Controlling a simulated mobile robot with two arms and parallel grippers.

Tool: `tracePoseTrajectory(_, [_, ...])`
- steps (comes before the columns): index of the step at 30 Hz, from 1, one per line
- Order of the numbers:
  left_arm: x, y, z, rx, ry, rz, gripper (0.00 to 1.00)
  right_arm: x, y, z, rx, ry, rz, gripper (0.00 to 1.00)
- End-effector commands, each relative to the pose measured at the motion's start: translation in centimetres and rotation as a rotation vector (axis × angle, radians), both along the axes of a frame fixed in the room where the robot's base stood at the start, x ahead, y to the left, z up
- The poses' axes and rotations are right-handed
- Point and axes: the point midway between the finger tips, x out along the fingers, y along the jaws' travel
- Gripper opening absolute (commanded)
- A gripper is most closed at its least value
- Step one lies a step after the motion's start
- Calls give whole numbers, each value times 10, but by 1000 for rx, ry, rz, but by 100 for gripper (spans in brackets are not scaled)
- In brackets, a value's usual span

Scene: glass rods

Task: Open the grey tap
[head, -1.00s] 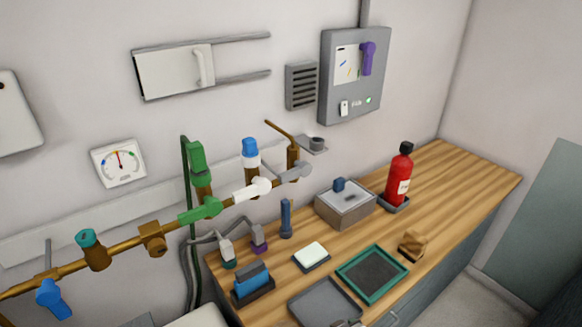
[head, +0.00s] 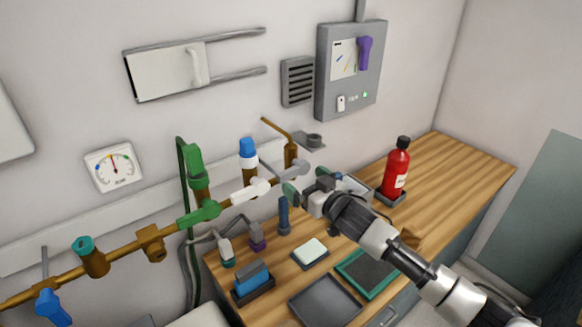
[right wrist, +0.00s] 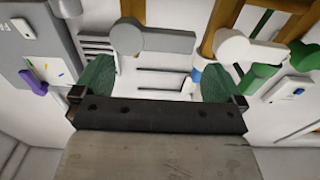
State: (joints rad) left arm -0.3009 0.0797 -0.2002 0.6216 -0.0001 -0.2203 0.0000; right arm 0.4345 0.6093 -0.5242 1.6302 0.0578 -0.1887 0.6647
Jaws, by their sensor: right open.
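The grey tap (head: 292,169) is a short grey lever with a round hub at the right end of the brass pipe, beside a white tap (head: 250,190). My right gripper (head: 305,184) is open and empty, just right of the grey lever. In the right wrist view the grey tap (right wrist: 165,41) lies crosswise beyond the green fingertips, with its round hub near the left finger. The open right gripper (right wrist: 157,80) shows no contact with it. My left gripper is not in view.
A green tap (head: 198,214) and a blue tap (head: 52,306) are farther left along the pipe. Below stands a wooden bench with a red extinguisher (head: 397,170), a green-rimmed tray (head: 346,277) and a blue block (head: 251,276). A grey panel (head: 350,68) hangs above.

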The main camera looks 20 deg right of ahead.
Motion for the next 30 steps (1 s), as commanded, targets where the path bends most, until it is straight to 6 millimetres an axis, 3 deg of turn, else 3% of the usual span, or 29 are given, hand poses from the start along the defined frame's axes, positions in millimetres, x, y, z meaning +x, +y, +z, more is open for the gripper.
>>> tracePoseTrajectory(3, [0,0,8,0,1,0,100,21,8,3,2,0,0,100])
tracePoseTrajectory(10, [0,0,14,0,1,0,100,48,18,1,0,0,0,100])
tracePoseTrajectory(24, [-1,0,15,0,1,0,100,57,21,0,-1,1,0,100])
tracePoseTrajectory(30, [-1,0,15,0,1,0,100,57,21,0,-1,1,0,71])
